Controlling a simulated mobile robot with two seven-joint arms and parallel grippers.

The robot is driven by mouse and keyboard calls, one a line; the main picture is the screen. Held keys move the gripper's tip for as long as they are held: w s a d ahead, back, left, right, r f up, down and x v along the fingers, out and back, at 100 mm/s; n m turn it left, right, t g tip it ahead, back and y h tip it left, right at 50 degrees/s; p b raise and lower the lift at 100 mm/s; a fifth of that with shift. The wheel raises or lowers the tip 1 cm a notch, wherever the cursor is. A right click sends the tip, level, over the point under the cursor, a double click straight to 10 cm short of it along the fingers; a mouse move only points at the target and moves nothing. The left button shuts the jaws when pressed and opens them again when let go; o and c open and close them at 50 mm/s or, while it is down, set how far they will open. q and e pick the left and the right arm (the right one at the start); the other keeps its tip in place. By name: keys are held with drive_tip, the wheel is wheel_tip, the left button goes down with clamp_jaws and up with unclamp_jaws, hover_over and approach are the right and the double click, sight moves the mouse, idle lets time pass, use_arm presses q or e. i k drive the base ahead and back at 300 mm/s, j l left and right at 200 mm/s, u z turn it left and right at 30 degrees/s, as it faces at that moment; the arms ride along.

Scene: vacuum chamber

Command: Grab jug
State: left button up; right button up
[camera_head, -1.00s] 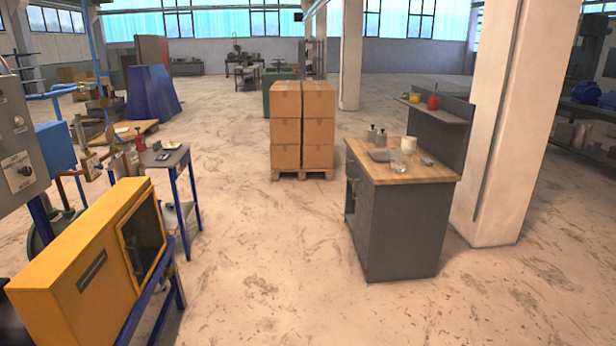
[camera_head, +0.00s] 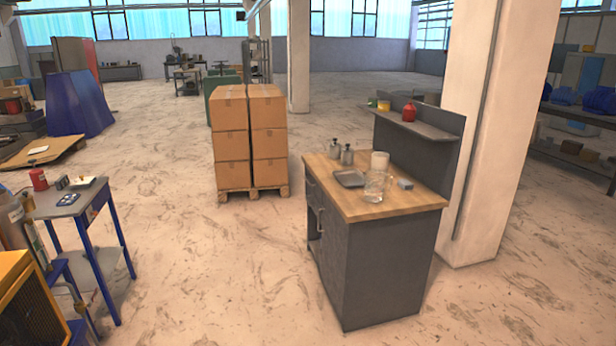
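A clear glass jug (camera_head: 374,187) stands upright near the front of the wooden top of a grey workbench (camera_head: 376,260). A white cylinder (camera_head: 379,161) stands just behind it. A grey tray (camera_head: 349,178) lies to its left, and a small grey block (camera_head: 404,184) lies to its right. Two small grey bottles (camera_head: 341,152) stand at the back left of the top. Neither of my grippers shows in the view.
A pallet of stacked cardboard boxes (camera_head: 249,140) stands behind and left of the workbench. A white pillar (camera_head: 492,140) rises close on its right. A blue-legged table (camera_head: 72,205) and a yellow cabinet (camera_head: 22,310) are at left. The floor (camera_head: 210,270) between is clear.

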sight(375, 180)
drive_tip(key=i+z, duration=0.35)
drive_tip(key=i, duration=0.2)
drive_tip(key=i+j+z, duration=0.15)
drive_tip(key=i+z, duration=0.2)
drive_tip(key=i, duration=0.25)
drive_tip(key=i+j, duration=0.15)
drive_tip(key=i, duration=0.55)
